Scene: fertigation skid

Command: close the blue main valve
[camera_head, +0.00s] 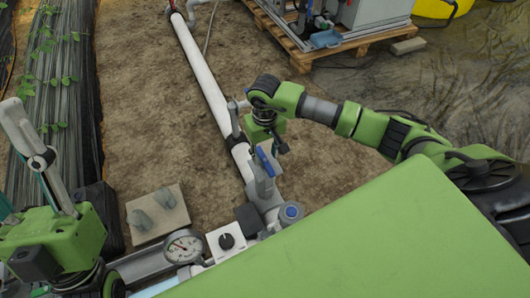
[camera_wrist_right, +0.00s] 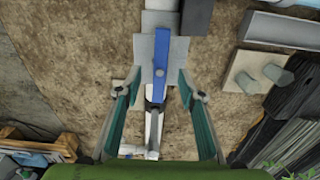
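The blue main valve's lever (camera_head: 265,161) sits on a grey valve body (camera_head: 263,186) in the white pipe line. It lies roughly in line with the pipe. In the right wrist view the blue lever (camera_wrist_right: 161,55) is centred, between and beyond the fingertips. My right gripper (camera_head: 258,132) is above the lever, pointing down; the wrist view shows its fingers (camera_wrist_right: 157,88) open and empty, one on each side of the lever's line. Contact is not visible. My left gripper (camera_head: 38,160) is at the left edge, away from the valve; its finger gap is unclear.
A pressure gauge (camera_head: 183,247), a white box with a black knob (camera_head: 226,242) and a round blue cap (camera_head: 291,211) are close to the valve. A slab with two grey lumps (camera_head: 158,212) lies left. A pallet (camera_head: 335,45) stands at the back. Bare soil surrounds the pipe.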

